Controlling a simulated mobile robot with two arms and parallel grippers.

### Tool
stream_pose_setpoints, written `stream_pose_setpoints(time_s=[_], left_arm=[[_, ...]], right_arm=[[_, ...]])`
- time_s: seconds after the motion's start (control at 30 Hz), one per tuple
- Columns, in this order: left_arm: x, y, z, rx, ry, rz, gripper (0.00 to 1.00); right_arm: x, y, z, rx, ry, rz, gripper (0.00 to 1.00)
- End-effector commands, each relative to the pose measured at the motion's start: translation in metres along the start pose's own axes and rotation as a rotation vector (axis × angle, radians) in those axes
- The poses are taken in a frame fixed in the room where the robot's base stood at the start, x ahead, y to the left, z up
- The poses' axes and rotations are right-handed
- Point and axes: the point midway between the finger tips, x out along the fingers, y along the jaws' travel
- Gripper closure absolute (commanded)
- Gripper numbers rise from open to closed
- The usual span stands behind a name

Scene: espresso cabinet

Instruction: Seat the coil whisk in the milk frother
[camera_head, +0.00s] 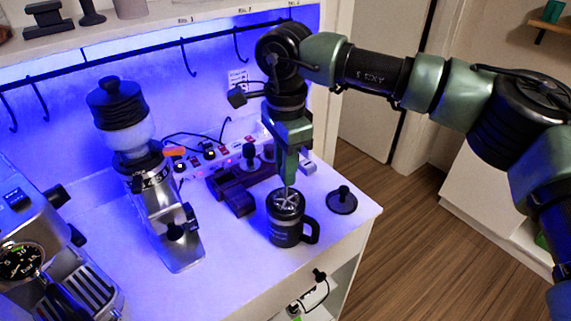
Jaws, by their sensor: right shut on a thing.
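The milk frother (284,232) is a dark mug-shaped jug with a handle, upright near the counter's front right edge. My right gripper (289,180) points straight down above its open top. It is shut on the thin upright stem of the coil whisk (286,199). The whisk's pale lower part shows at the frother's mouth, within the rim as seen from here. I cannot tell whether it touches the bottom. My left gripper is not in view.
A round black lid with a knob (342,200) lies right of the frother. A dark wooden stand (236,190) is behind it. A coffee grinder (160,205) and an espresso machine (50,255) stand left. The counter (232,268) is clear in front.

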Motion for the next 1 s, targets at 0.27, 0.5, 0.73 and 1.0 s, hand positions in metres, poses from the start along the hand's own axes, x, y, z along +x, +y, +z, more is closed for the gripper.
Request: stream_pose_setpoints(time_s=[0.27,0.5,0.73,1.0], left_arm=[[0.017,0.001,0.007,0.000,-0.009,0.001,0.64],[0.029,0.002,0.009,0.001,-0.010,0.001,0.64],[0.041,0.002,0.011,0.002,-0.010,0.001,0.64],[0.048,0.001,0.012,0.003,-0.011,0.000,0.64]], right_arm=[[0.023,0.000,0.000,0.000,0.000,0.000,1.00],[0.039,0.000,0.000,0.000,0.000,0.000,1.00],[0.056,0.000,0.000,0.000,0.000,0.001,1.00],[0.066,0.000,0.000,0.000,0.000,0.001,1.00]])
